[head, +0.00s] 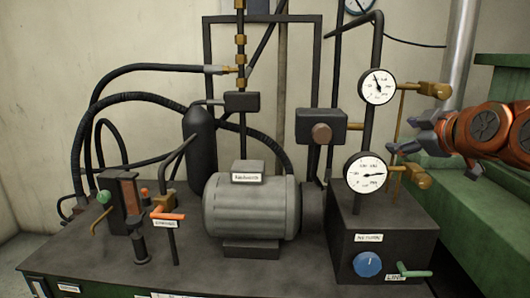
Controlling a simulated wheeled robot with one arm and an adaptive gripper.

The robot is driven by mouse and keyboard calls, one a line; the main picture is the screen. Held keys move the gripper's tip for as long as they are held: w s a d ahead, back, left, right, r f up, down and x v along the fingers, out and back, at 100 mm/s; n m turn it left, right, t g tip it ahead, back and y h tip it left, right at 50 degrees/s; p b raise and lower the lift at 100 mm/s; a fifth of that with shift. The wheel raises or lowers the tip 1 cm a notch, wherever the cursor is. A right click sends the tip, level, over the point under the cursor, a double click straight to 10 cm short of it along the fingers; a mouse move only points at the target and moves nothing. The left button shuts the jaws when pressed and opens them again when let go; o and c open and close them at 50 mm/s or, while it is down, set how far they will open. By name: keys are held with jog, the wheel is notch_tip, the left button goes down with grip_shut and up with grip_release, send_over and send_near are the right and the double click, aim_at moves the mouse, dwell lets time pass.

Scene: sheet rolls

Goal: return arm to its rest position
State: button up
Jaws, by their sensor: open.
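My gripper (424,150) is at the right of the head view, at the end of my orange arm, which comes in from the right edge. Its dark fingers point left, toward the two white dial gauges. The jaws are open, and I see nothing held between them. The fingers appear close to the brass fittings beside the upper gauge (378,87) and the lower gauge (367,173); I cannot tell whether they touch.
A dark bench (200,262) carries a grey motor (250,207), a black cylinder (200,150), hoses and a lever with an orange handle (168,215). A box at right has a blue knob (368,264) and a green-handled lever (414,270). Green machinery (460,205) stands behind my arm.

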jog(key=s+a+f+m+g, duration=0.1)
jog(key=s+a+f+g, duration=0.25)
jog(key=f, duration=0.25)
jog(key=s+a+f+m+g, duration=0.1)
jog(key=s+a+f+g, duration=0.1)
jog(key=s+a+f, duration=0.4)
jog(key=s+a+f+m+g, duration=0.1)
jog(key=s+a+f+g, duration=0.15)
jog(key=f, duration=0.45)
jog(key=s+f+m+g+h, duration=0.1)
jog(key=s+f+m+g, duration=0.2)
jog(key=s+f, duration=0.4)
jog(key=s+f+m+g, duration=0.4)
jog(key=s+f, duration=0.4)
jog(key=s, duration=0.8)
jog(key=shift+a+g+h+p, duration=0.2)
jog(key=shift+g+h+p, duration=0.2)
jog(key=shift+g+p, duration=0.1)
